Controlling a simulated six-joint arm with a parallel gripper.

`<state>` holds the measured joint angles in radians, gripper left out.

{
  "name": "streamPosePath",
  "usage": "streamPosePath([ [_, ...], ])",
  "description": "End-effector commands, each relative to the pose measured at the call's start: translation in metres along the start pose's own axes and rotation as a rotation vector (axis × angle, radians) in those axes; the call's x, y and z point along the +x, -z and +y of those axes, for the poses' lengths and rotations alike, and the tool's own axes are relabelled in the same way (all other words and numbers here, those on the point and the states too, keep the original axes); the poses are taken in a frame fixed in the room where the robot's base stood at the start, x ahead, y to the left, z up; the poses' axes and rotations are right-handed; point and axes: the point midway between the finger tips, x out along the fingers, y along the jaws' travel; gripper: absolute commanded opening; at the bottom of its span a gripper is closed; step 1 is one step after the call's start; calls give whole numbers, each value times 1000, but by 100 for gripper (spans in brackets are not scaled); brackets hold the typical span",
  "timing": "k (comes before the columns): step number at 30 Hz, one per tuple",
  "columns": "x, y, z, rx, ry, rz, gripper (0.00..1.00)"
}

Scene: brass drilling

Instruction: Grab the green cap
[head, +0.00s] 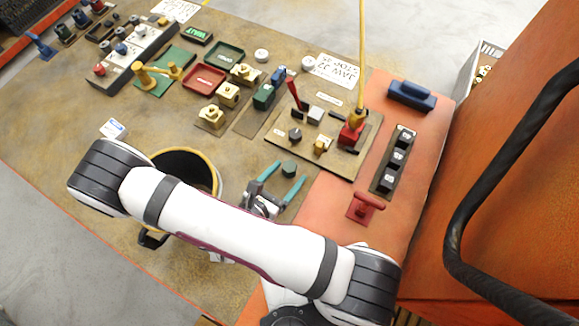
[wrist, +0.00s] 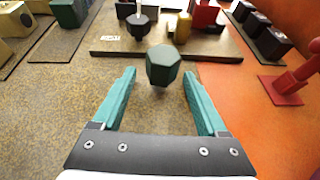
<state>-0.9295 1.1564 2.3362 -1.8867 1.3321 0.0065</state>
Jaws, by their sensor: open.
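The green cap (wrist: 163,65) is a dark green, many-sided piece. In the wrist view it lies ahead of my gripper (wrist: 160,85), centred near the fingertips. The teal fingers are spread wide to its left and right and do not touch it. In the head view the green cap (head: 289,168) shows between the two teal fingertips of my gripper (head: 289,172), over the brown table top. Whether the cap rests on the table or stands higher is hard to tell.
A board with knobs (head: 296,135) and a red lever lies just beyond the cap. A red handle (head: 364,207) and a black block (head: 393,160) stand to the right on the orange surface. A yellow-rimmed bin (head: 213,166) is left of my gripper.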

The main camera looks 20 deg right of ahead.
Motion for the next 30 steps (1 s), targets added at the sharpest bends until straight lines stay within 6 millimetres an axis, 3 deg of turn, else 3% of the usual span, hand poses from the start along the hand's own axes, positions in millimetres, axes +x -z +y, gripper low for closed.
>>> streamPosePath([
  [2,0,0,0,0,0,0,76],
  [15,-1,0,0,0,0,0,0],
  [25,-3,-5,0,1,0,-1,0],
  [30,-15,-34,1,6,-1,0,0],
])
